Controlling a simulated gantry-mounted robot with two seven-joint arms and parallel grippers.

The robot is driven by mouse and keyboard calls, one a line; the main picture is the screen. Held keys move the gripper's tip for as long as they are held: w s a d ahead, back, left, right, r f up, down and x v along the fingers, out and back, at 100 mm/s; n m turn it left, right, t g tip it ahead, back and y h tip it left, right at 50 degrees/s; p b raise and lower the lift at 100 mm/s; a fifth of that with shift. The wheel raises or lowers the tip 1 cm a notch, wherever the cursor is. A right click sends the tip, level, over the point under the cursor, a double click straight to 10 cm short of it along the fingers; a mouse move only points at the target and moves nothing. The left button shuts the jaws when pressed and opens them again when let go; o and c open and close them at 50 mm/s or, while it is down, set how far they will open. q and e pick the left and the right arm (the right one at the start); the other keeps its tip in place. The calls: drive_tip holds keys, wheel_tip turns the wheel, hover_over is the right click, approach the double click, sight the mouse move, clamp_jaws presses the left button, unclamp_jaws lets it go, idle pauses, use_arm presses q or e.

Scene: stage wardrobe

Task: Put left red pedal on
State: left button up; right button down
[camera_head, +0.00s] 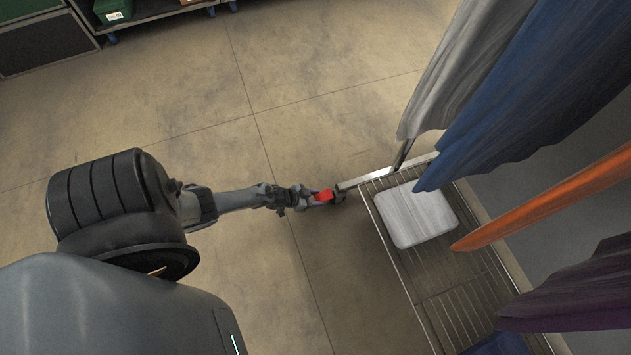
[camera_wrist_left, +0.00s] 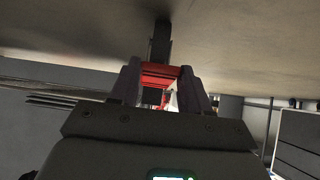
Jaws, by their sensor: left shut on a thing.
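The red pedal (camera_head: 324,195) is at the end of my left arm, close to the left corner of the metal rack's base. My left gripper (camera_head: 314,198) is shut on it. In the left wrist view the red pedal (camera_wrist_left: 160,77) lies between the two fingers of my left gripper (camera_wrist_left: 160,95). A dark bar (camera_wrist_left: 160,42) extends beyond the pedal there. In the head view a dark part (camera_head: 338,194) sits right by the pedal, beside the rack's bar end. I cannot tell whether the pedal touches it. My right gripper is not in view.
A wire rack (camera_head: 445,290) stands on the right, with a white folded item (camera_head: 415,214) on it. Grey (camera_head: 455,80), blue (camera_head: 530,100), orange (camera_head: 560,200) and purple cloths hang above it. A dark shelf (camera_head: 45,40) stands at the top left. The floor between is clear.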

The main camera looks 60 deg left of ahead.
use_arm(q)
drive_tip(key=shift+f+t, duration=0.1)
drive_tip(key=shift+t, duration=0.2)
drive_tip(key=o, duration=1.1)
drive_tip(key=shift+c, duration=0.2)
drive_tip(key=shift+s, duration=0.15)
drive_tip(key=p+v, duration=0.7)
drive_tip(key=v, duration=0.3)
drive_tip(key=shift+s+r, duration=0.15)
drive_tip(key=shift+r, duration=0.05)
drive_tip(key=shift+r+p, duration=0.1)
drive_tip(key=shift+p, duration=0.2)
